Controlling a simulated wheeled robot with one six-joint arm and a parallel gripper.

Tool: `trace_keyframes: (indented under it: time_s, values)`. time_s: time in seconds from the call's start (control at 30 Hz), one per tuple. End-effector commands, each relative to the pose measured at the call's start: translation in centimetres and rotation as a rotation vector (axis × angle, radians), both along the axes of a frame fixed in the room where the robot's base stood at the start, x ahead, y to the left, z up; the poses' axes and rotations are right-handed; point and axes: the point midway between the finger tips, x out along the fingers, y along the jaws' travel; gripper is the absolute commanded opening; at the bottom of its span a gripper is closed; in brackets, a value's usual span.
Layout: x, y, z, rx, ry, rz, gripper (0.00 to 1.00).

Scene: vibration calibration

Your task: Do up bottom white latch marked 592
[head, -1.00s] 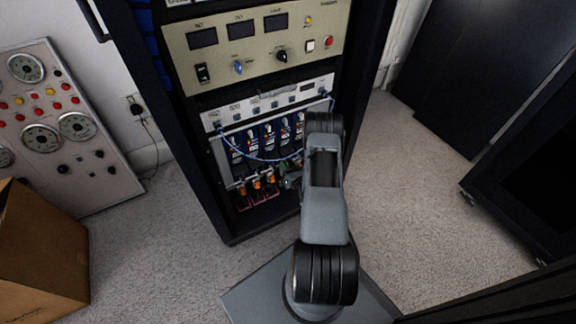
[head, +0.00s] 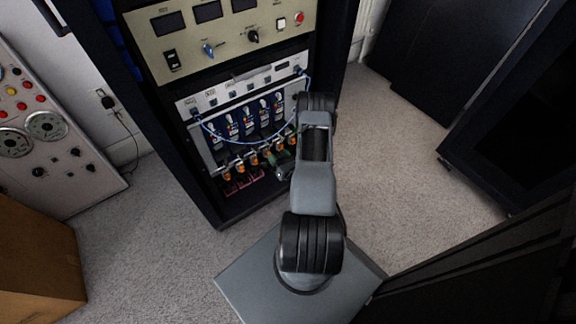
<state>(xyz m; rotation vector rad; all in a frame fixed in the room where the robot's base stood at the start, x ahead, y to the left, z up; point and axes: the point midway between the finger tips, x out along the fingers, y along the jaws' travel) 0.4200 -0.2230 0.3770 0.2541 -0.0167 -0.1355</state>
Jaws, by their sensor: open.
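The rack's lower bay holds a row of blue modules (head: 248,122) with white and coloured marks. Below them is a row of small orange-and-metal fittings (head: 252,160). No white latch marked 592 can be made out; the lettering is too small to read. My gripper (head: 281,169) is a small dark shape at the lower right of the bay, beside the right-hand fittings. My own arm covers part of it and the bay's right edge. It appears open, with nothing seen in it. I cannot tell whether it touches a fitting.
A blue cable (head: 240,142) droops across the module fronts. A beige control panel (head: 225,45) with knobs is above. Reddish parts (head: 240,182) lie at the rack's bottom. A cardboard box (head: 38,255) and a gauge panel (head: 45,150) stand left. Carpet (head: 400,190) is clear at right.

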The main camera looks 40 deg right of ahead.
Motion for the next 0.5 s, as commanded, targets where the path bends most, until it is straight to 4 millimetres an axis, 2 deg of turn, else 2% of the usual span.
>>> trace_keyframes:
  time_s: [0.03, 0.2, 0.5]
  values:
    - [-1.1, 0.0, 0.2, 0.003, 0.003, -0.005, 0.53]
    - [-4.2, 0.4, 0.1, 0.002, 0.002, -0.006, 0.53]
    - [-7.2, 0.9, 0.0, 0.001, 0.001, -0.003, 0.53]
